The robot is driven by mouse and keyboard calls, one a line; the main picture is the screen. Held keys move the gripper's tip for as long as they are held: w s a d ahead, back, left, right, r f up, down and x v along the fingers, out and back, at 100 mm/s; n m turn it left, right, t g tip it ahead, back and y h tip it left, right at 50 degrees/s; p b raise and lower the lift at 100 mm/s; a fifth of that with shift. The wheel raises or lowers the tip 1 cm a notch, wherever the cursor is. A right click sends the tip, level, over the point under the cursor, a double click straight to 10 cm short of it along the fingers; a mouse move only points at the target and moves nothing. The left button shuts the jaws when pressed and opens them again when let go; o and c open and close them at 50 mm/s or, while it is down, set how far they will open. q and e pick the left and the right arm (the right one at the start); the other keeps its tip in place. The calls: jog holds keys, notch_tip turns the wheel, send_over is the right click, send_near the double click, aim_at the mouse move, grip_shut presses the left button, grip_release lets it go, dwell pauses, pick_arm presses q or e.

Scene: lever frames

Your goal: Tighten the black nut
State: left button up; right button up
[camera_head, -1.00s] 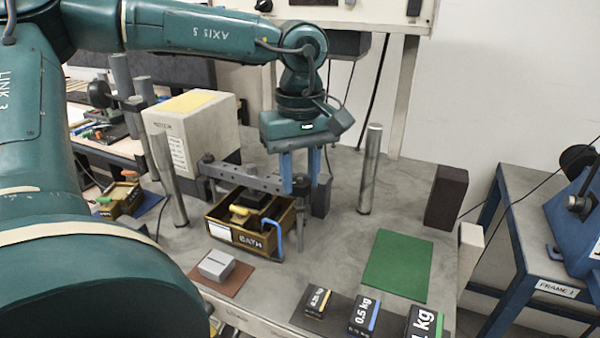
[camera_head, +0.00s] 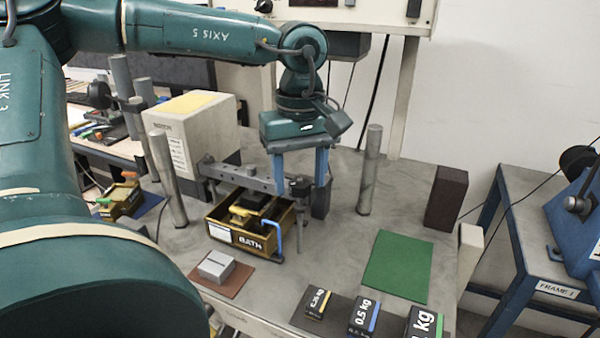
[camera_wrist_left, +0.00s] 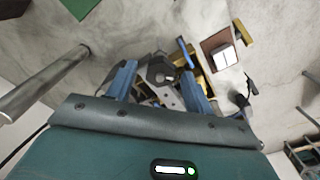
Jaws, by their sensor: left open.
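The black nut (camera_head: 299,187) sits at the right end of the grey lever bar (camera_head: 251,180), above a thin upright rod. In the left wrist view the nut (camera_wrist_left: 160,70) shows as a dark, faceted shape between the fingertips. My left gripper (camera_head: 300,177) points down over that bar end, its blue fingers open on either side of the nut. In the left wrist view the open fingers (camera_wrist_left: 157,74) show gaps to the nut. Whether a finger touches it is hard to tell. My right gripper is not in view.
A yellow tray marked BATH (camera_head: 232,234) with a blue handle stands below the bar. Steel posts (camera_head: 370,170) rise on both sides. A beige motor box (camera_head: 190,130) is behind left. Labelled weights (camera_head: 364,316) stand at the front. The green mat (camera_head: 398,265) is bare.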

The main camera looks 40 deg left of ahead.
pick_arm(q)
notch_tip(320, 180, up, 13)
dwell(0.6)
dwell(0.5)
